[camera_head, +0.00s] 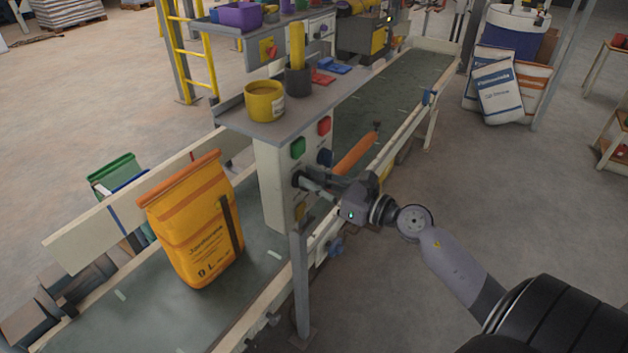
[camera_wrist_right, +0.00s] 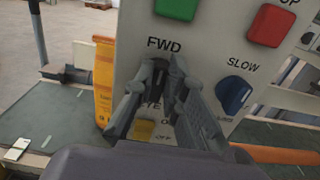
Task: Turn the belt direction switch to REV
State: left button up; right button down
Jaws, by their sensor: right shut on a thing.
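The control panel (camera_head: 273,180) is the pale front of a post beside the belt. In the right wrist view, the label FWD (camera_wrist_right: 165,44) stands just above my right gripper (camera_wrist_right: 168,72). The gripper is shut on the dark belt direction switch (camera_head: 297,179) below that label. The fingers hide most of the switch, so its exact angle and the REV mark cannot be made out. In the head view, my right gripper (camera_head: 306,184) reaches the panel from the right. My left gripper is not in view.
A green button (camera_head: 298,148), a red button (camera_head: 324,126) and a blue knob (camera_head: 325,157) marked SLOW sit close by. A yellow knob (camera_wrist_right: 145,130) is below the fingers. An orange sack (camera_head: 190,225) stands on the belt (camera_head: 180,315). A grey post (camera_head: 300,285) stands below the panel.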

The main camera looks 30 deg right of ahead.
jog(key=shift+w+d+f+m+p, duration=0.1)
jog(key=shift+d+f+m+p, duration=0.1)
jog(key=shift+m+p, duration=2.1)
jog(key=shift+w+d+f+m+p, duration=0.2)
jog(key=shift+m+p, duration=0.85)
jog(key=shift+m, duration=2.6)
jog(key=shift+s+d+f+m+p, duration=0.1)
jog(key=shift+d+f+m+p, duration=0.15)
jog(key=shift+m+p, duration=2.05)
jog(key=shift+m+b, duration=0.6)
jog(key=shift+m, duration=0.25)
jog(key=c, duration=1.6)
grip_release()
jog(key=shift+f, duration=0.1)
